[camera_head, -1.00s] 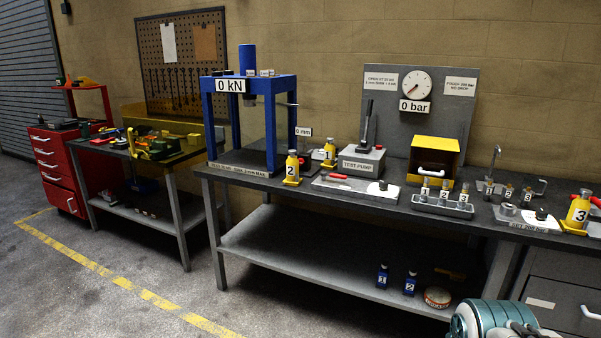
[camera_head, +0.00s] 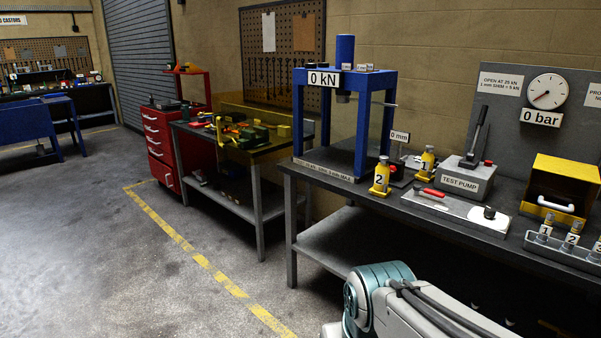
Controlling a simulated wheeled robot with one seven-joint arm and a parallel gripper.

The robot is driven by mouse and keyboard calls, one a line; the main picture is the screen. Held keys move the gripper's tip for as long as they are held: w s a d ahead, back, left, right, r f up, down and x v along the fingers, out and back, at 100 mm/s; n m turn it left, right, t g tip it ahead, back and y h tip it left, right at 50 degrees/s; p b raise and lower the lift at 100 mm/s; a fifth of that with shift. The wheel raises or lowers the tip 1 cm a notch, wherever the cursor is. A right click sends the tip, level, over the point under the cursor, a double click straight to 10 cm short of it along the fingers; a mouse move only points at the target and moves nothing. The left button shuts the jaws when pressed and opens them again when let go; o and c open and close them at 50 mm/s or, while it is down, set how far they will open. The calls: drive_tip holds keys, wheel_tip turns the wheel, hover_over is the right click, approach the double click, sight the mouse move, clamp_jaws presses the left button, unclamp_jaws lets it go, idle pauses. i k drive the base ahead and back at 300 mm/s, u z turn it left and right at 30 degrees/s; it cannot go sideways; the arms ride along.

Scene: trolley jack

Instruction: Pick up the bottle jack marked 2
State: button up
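The bottle jack marked 2 (camera_head: 380,178) is a small yellow jack with a pale top and a white number label. It stands upright near the front edge of the long workbench (camera_head: 446,222), just right of the blue press frame (camera_head: 362,125). A similar jack marked 1 (camera_head: 426,162) stands behind it to the right. Part of my arm (camera_head: 400,300) shows at the bottom, in front of the bench and apart from the jacks. My gripper is not in view.
A tray with a red-handled tool (camera_head: 455,212), the grey test pump (camera_head: 464,180) and a yellow box (camera_head: 562,188) stand right of the jacks. A second bench (camera_head: 258,148) and a red drawer cabinet (camera_head: 160,150) stand left. The floor (camera_head: 130,270) at left is clear.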

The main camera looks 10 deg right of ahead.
sight(381, 189)
drive_tip(key=u, duration=0.4)
drive_tip(key=i, duration=1.5)
drive_tip(key=z, duration=0.6)
drive_tip(key=i, duration=0.9)
drive_tip(key=z, duration=1.15)
drive_tip(key=i, duration=0.4)
drive_tip(key=z, duration=0.4)
